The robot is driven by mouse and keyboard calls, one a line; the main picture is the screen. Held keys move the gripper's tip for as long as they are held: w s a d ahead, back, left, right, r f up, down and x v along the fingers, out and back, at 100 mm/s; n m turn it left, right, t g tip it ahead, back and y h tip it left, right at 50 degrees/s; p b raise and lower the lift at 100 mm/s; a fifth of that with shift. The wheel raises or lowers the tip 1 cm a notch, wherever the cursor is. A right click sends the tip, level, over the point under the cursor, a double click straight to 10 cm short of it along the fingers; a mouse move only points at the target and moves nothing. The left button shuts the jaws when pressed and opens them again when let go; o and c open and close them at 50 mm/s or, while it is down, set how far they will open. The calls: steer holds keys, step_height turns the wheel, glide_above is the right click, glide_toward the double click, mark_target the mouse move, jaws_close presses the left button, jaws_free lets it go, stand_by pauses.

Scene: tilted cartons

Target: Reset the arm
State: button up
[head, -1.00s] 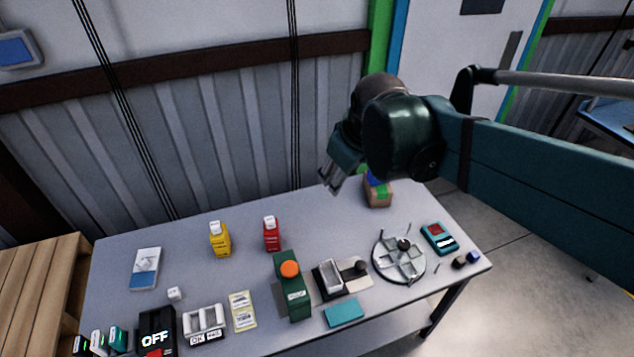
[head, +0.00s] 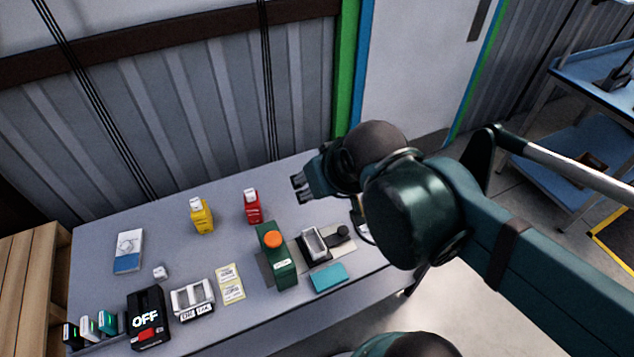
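My gripper (head: 299,187) hangs above the back right part of the grey table (head: 103,233), with its fingers pointing left. The two fingertips look apart with nothing between them. My dark green arm comes in from the right and hides the right end of the table. A yellow carton (head: 202,217) and a red carton (head: 253,208) stand upright on the table to the left of the gripper, apart from it.
A green device with an orange knob (head: 272,240), a small tray (head: 313,243), a teal pad (head: 328,278) and yellow labels (head: 229,284) lie ahead. A black OFF box (head: 148,318) and white holder (head: 192,297) are front left. A blue cart (head: 590,75) stands right.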

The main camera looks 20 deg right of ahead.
steer(key=shift+f+b, duration=1.25)
stand_by(0.7)
